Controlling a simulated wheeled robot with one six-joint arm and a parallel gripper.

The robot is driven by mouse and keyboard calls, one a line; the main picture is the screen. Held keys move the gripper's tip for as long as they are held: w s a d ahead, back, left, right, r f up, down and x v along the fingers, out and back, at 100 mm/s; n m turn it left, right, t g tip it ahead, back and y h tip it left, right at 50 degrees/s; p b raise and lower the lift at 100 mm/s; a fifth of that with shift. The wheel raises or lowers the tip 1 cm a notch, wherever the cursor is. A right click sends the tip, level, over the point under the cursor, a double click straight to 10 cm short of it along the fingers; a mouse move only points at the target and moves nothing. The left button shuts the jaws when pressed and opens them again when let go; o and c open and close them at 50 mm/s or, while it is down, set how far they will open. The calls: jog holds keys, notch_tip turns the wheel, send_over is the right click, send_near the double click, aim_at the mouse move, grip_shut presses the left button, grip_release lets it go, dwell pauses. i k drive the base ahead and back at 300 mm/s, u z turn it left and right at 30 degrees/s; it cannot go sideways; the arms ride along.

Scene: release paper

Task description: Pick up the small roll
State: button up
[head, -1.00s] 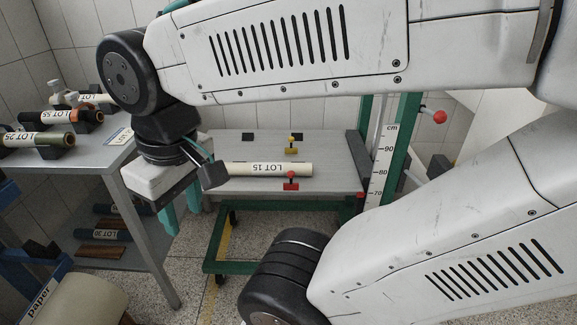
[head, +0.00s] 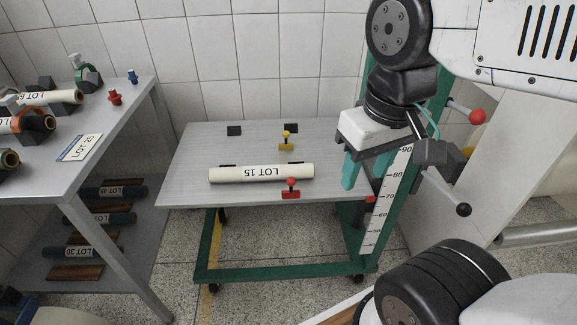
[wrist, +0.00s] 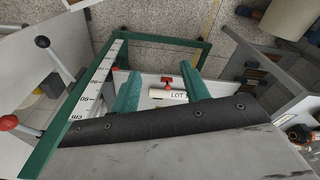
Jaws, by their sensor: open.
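A cream roll labelled LOT 15 (head: 260,173) lies on its side on the grey top of a green-framed lift table (head: 190,185). My gripper (head: 364,180), with teal fingers, is open and empty. In the head view it hangs to the right of the roll, near the table's right edge and the cm scale. In the wrist view the gripper (wrist: 160,72) has its fingers apart. Part of the roll (wrist: 165,94) shows between and beyond them, and the right finger hides some of it.
A green post with a scale (head: 382,205) and a black-knobbed lever (head: 463,209) stand at right. A left bench (head: 110,125) holds more rolls, with several on its lower shelf.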

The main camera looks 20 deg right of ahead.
aim_at(269, 172)
jog(key=u, duration=0.5)
jog(key=k, duration=0.65)
jog(key=u, duration=1)
jog(key=i, duration=1.25)
jog(key=z, duration=0.8)
jog(key=i, duration=0.4)
jog(key=z, duration=0.35)
